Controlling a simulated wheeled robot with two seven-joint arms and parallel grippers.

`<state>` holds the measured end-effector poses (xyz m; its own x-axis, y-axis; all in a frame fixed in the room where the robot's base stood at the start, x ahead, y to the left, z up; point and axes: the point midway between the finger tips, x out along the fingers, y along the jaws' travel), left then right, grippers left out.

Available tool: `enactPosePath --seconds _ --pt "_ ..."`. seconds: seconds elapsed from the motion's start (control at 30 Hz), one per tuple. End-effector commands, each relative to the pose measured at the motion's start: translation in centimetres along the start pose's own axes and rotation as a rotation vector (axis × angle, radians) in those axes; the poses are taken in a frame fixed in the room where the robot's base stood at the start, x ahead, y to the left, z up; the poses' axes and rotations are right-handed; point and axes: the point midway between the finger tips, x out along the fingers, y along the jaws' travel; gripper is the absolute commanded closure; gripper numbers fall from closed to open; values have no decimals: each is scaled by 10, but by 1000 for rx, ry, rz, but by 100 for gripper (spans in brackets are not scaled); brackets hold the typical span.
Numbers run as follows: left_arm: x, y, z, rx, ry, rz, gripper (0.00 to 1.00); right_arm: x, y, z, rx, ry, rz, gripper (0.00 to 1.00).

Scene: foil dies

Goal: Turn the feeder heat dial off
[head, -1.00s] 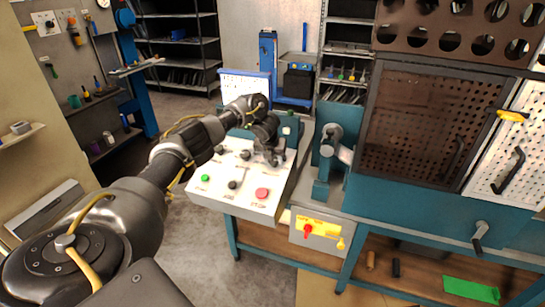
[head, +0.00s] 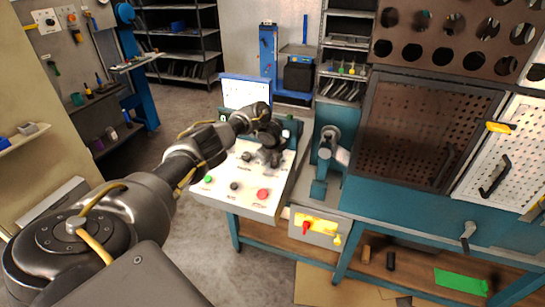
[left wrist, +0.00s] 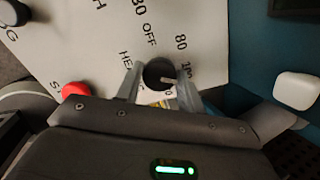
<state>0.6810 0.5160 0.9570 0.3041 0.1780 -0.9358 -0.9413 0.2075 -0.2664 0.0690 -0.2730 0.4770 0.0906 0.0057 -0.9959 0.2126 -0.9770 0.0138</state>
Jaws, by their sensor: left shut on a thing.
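The feeder heat dial (left wrist: 158,72) is a dark round knob on the white panel, seen in the left wrist view between my fingers. A pale pointer mark on it points to the right, toward the printed numbers and away from the word OFF. My left gripper (left wrist: 157,88) is shut on the dial, one finger on each side. In the head view my left gripper (head: 272,157) is at the upper right of the sloped white control panel (head: 217,198) and hides the dial. My right gripper is in neither view.
The panel also carries a red button (head: 263,194), a green button (head: 209,179) and black knobs (head: 234,186). A teal machine with a perforated guard door (head: 415,125) stands to the right. A yellow plate with a red switch (head: 306,228) sits below the panel.

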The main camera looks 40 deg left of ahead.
Motion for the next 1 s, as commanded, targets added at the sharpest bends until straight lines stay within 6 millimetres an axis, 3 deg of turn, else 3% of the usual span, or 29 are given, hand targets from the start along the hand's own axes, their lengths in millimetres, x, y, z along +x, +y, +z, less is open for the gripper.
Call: enactPosePath --seconds 0.3,1.0 --pt "-2 1 2 -302 -2 27 85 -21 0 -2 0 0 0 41" --pt "-1 3 1 -964 -3 81 85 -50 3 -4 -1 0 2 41"
